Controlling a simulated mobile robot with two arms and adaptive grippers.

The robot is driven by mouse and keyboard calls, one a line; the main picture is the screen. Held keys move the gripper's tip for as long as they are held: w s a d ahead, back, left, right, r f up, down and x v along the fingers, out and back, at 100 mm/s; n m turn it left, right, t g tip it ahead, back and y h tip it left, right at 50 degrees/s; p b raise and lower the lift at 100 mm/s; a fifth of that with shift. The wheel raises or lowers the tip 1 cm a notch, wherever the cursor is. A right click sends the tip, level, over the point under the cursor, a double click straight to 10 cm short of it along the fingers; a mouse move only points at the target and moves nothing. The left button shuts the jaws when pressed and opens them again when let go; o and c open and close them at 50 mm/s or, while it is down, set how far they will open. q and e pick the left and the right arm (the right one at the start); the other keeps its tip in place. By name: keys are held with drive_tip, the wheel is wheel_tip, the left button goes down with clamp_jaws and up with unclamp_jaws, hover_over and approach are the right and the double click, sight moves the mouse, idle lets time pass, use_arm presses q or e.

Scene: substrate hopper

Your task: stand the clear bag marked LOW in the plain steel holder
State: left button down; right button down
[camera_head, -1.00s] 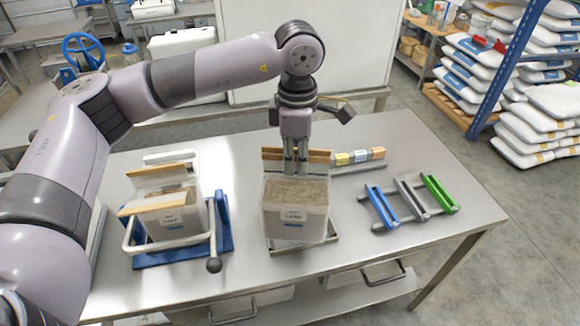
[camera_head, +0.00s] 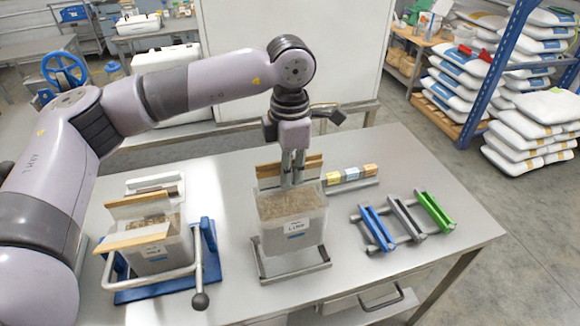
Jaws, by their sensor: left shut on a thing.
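The clear bag (camera_head: 292,228) is full of brown substrate and has a white-and-blue label whose small print looks like LOW. My left gripper (camera_head: 292,180) points down and is shut on the bag's upper part. The bag hangs upright over the plain steel holder (camera_head: 296,272), whose front and side bars show below it. Its bottom looks apart from the front bar; the holder's back is hidden behind the bag. A tan strip (camera_head: 268,172) shows behind the bag's top. My right gripper is not in view.
Another clear bag (camera_head: 152,258) with tan strips stands in a blue-based holder (camera_head: 150,290) at left, its ball-ended lever (camera_head: 200,301) toward the front. Blue, grey and green clips (camera_head: 433,212) lie on a rack at right. Labelled blocks (camera_head: 351,174) lie behind. The table's front right is clear.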

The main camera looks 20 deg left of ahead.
sight(291, 188)
use_arm(q)
drive_tip(key=shift+f+b, duration=1.05)
drive_tip(key=shift+f, duration=0.95)
wheel_tip(291, 188, down, 2)
drive_tip(key=shift+f+b, duration=0.2)
drive_tip(key=shift+b, duration=1)
drive_tip(key=shift+f+b, duration=0.3)
drive_tip(key=shift+f, duration=0.05)
drive_tip(key=shift+f+b, duration=0.5)
drive_tip(key=shift+b, duration=0.25)
drive_tip(key=c, duration=1.7)
unclamp_jaws()
drive_tip(key=shift+s, duration=0.15)
drive_tip(key=shift+o, duration=0.5)
